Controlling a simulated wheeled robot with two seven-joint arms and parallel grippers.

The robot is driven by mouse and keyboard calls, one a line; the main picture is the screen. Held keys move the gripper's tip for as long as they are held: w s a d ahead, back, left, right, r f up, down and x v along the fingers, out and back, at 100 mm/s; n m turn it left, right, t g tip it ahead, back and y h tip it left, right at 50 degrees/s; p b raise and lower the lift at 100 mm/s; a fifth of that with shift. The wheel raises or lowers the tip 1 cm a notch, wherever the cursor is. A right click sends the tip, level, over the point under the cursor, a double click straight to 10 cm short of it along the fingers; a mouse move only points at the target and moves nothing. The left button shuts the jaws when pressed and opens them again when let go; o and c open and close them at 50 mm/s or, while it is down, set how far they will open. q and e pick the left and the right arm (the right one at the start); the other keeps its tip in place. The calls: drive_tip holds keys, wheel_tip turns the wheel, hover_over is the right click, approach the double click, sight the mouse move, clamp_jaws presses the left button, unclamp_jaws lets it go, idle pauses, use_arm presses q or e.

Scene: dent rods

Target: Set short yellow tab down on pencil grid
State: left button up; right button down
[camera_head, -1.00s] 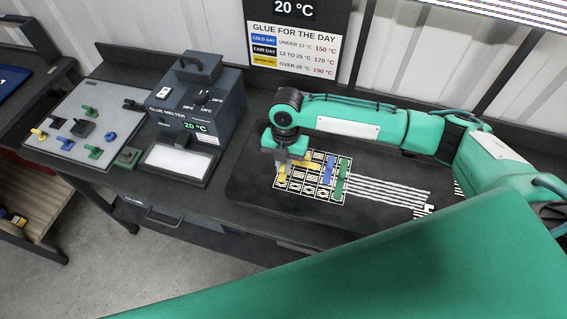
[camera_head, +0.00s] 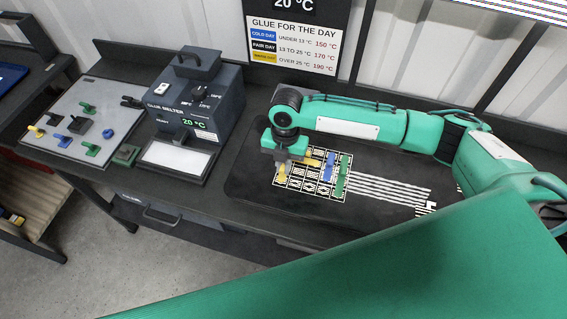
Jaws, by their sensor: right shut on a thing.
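The pencil grid (camera_head: 297,184) is a black-and-white patterned card on the dark mat. My right gripper (camera_head: 281,164) is low over its left edge, pointing down. It is shut on a short yellow tab (camera_head: 281,175), mostly hidden under the fingers, at the left side of the grid. I cannot tell whether the tab touches the grid. Another yellow piece (camera_head: 313,161) lies on the grid just right of the gripper, partly hidden. A blue piece (camera_head: 329,168) and a green piece (camera_head: 342,176) lie on the grid's right part. My left gripper is not in view.
The glue melter (camera_head: 200,105) stands left of the mat (camera_head: 250,190), its display reading 20 °C. Further left, a grey board (camera_head: 65,108) holds several coloured tabs. White rods (camera_head: 385,189) lie right of the grid. My green arm covers the lower right.

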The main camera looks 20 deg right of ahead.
drive_tip(key=shift+f, duration=0.2)
drive_tip(key=c, duration=1.4)
unclamp_jaws()
drive_tip(key=shift+r, duration=0.1)
wheel_tip(320, 180, up, 14)
drive_tip(key=w+d+b, duration=0.1)
drive_tip(key=b, duration=0.2)
drive_tip(key=shift+w+f+b, duration=0.25)
drive_tip(key=shift+w+b, duration=0.1)
drive_tip(key=shift+w, duration=0.05)
